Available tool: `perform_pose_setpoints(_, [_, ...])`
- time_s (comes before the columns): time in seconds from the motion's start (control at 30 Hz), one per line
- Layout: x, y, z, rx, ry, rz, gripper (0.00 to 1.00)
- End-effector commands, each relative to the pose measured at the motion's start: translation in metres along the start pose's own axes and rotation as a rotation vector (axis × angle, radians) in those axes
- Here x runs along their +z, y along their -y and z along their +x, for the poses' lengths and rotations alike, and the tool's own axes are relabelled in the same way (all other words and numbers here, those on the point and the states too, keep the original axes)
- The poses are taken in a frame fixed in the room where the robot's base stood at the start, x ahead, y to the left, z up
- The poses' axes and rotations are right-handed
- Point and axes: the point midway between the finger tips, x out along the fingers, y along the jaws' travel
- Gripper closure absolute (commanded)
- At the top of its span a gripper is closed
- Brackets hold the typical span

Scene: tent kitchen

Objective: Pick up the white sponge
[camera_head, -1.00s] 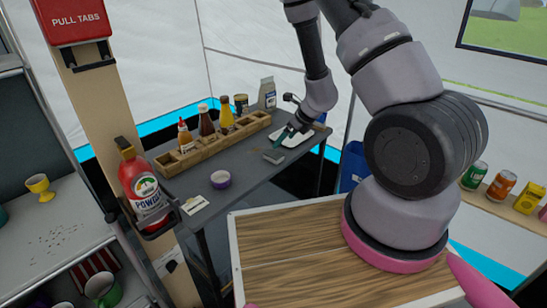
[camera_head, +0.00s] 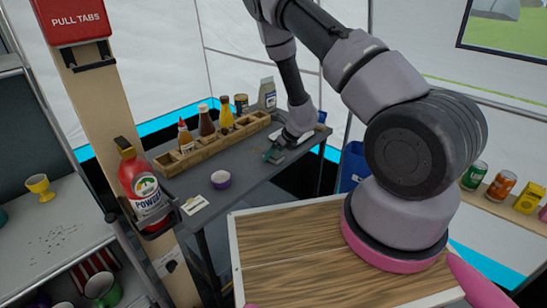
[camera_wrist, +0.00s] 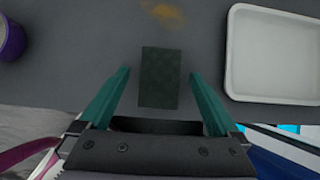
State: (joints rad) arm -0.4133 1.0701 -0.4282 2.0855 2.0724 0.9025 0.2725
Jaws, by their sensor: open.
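A rectangular block with a dark green top (camera_wrist: 159,78) lies flat on the grey table in the wrist view. It seems to be the sponge; no white part of it shows in this view. In the head view my gripper largely covers it. My gripper (camera_wrist: 158,74) is open, with one teal finger on each side of the block and a visible gap on both sides. Nothing is held. In the head view my gripper (camera_head: 272,156) is low over the table's right part.
A white tray (camera_wrist: 275,55) lies right of the block. A purple bowl (camera_head: 221,180) stands to the left. A wooden crate (camera_head: 190,158) with several bottles lines the table's back. A yellowish stain (camera_wrist: 163,12) marks the tabletop. A blue bin (camera_head: 352,165) is beyond the table's right end.

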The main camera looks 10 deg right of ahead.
Motion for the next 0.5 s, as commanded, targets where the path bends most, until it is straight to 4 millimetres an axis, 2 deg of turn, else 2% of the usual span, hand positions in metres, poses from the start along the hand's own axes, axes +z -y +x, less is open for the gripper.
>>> perform_pose_setpoints(0.17, [0.0004, 0.0, 0.0003, 0.0, 0.001, 0.0, 0.03])
perform_pose_setpoints(0.2, [0.0004, 0.0, 0.0002, 0.0, 0.001, 0.0, 0.1])
perform_pose_setpoints(0.27, [0.0004, 0.0, 0.0002, 0.0, 0.001, 0.0, 0.33])
perform_pose_setpoints(0.4, [0.0004, 0.0, 0.0, 0.0, 0.001, 0.001, 0.87])
perform_pose_setpoints(0.43, [0.0004, 0.0, 0.0, 0.0, 0.001, 0.001, 0.9])
perform_pose_setpoints(0.47, [0.0004, 0.0, 0.0, 0.0, 0.001, 0.001, 0.98])
perform_pose_setpoints(0.5, [0.0004, 0.0, 0.0, 0.0, 0.001, 0.001, 0.98])
